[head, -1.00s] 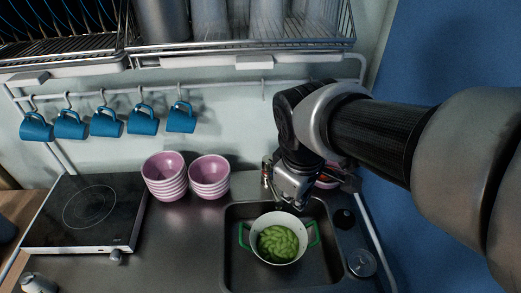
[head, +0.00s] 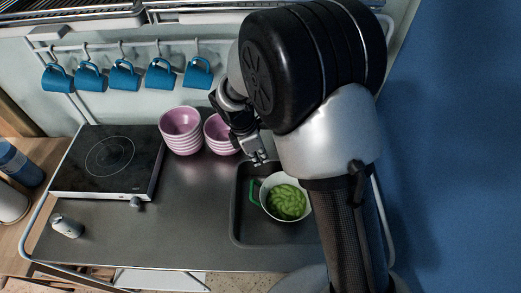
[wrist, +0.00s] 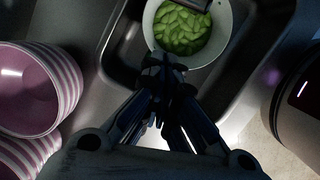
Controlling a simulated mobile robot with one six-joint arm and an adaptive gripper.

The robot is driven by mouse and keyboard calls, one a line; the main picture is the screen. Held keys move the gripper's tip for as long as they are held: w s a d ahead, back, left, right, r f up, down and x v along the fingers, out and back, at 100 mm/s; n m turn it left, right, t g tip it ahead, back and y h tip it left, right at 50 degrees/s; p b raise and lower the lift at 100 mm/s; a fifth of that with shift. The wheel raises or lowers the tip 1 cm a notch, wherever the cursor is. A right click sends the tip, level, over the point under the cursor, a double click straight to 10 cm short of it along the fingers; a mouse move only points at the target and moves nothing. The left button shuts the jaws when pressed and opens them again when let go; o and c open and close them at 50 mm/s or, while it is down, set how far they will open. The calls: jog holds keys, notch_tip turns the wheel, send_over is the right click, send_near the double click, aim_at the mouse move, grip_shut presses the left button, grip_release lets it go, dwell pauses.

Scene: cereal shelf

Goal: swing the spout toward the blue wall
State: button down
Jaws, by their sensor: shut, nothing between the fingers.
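The blue wall (head: 455,150) fills the right side of the head view. The tap is not visible in the head view, where my arm covers the area behind and right of the sink. In the wrist view a dark blunt piece (wrist: 197,4) crosses the top edge over the pot; it may be the spout's end, but I cannot tell. My gripper (head: 260,160) is shut and empty at the sink's back left edge, beside the bowls. Its fingertips (wrist: 163,62) show just in front of the pot's rim in the wrist view; contact is unclear.
A white pot (head: 268,187) with green contents and a green handle stands in the sink (head: 240,232), partly behind my arm. Stacked pink bowls (head: 181,125) stand left of my gripper. A hotplate (head: 108,160) lies left, under hanging blue mugs (head: 124,75). The front counter is mostly clear.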

jog(key=w+d+f+b, duration=0.1)
jog(key=d+f, duration=0.3)
jog(key=d, duration=0.1)
jog(key=shift+w+f, duration=0.15)
jog(key=shift+w, duration=0.15)
jog(key=shift+d, duration=0.1)
jog(key=w+d+n+t+y+p, duration=0.1)
jog(key=d+n+p, duration=0.6)
jog(key=d, duration=0.3)
jog(key=shift+w+d+n+t+p, duration=0.3)
jog(key=shift+d+n+p, duration=0.05)
jog(key=shift+n+p, duration=0.1)
dwell(0.3)
dwell(0.4)
